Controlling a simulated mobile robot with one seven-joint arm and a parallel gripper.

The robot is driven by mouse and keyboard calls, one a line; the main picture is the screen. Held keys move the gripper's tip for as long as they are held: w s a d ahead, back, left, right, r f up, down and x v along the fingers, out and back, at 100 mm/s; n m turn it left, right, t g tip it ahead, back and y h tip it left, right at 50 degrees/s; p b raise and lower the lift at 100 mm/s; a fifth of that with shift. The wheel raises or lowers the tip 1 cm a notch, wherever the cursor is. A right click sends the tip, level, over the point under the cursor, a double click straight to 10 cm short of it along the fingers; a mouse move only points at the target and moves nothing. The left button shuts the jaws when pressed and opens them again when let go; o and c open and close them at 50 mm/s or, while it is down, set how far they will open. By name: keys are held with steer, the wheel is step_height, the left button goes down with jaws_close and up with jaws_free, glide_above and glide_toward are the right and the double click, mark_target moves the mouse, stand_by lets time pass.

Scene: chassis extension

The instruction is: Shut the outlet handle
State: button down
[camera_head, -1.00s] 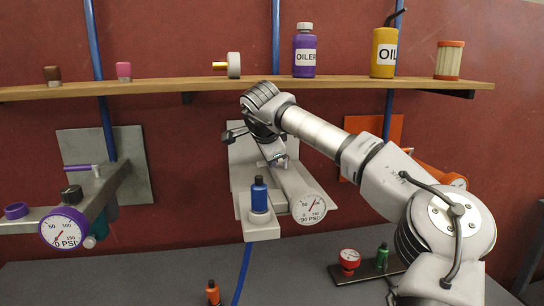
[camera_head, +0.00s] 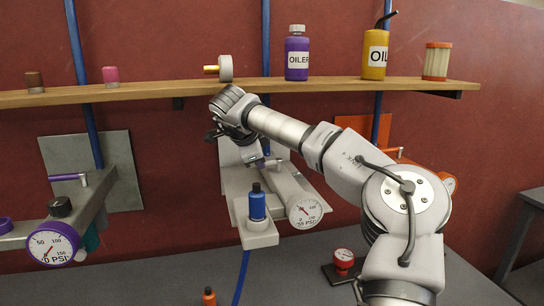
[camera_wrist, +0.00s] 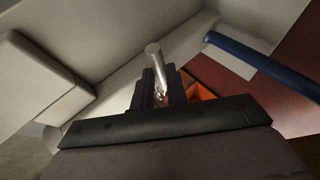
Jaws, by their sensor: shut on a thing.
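The middle grey unit (camera_head: 233,183) on the red wall carries a blue bottle (camera_head: 257,204) and a white gauge (camera_head: 304,210). My gripper (camera_head: 262,163) is down at the top of this unit, in front of its back plate. In the wrist view, my gripper (camera_wrist: 158,90) has its dark fingers shut around a pale metal rod (camera_wrist: 153,49), which looks like the outlet handle. The rod's rounded end sticks out past the fingers. In the head view the handle is mostly hidden by my gripper and wrist.
A wooden shelf (camera_head: 200,92) with bottles and small parts runs just above my arm. A similar unit with a purple handle (camera_head: 68,177) stands at left, and an orange one (camera_head: 363,128) is partly behind my arm. A blue hose (camera_wrist: 255,62) shows in the wrist view.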

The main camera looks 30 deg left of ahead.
steer(key=shift+w, duration=0.1)
stand_by(0.5)
steer(key=c, duration=1.4)
jaws_free()
steer(key=shift+s+d+r+b, duration=0.15)
steer(key=shift+s+r+b, duration=0.6)
steer(key=shift+s, duration=1.8)
steer(key=shift+s+d+r+b, duration=0.15)
steer(key=shift+s+r+b, duration=0.55)
steer(key=shift+s, duration=1.85)
steer(key=shift+s+d+r+b, duration=0.15)
steer(key=shift+s+r+b, duration=0.55)
steer(key=shift+s, duration=1.85)
steer(key=shift+f, duration=0.25)
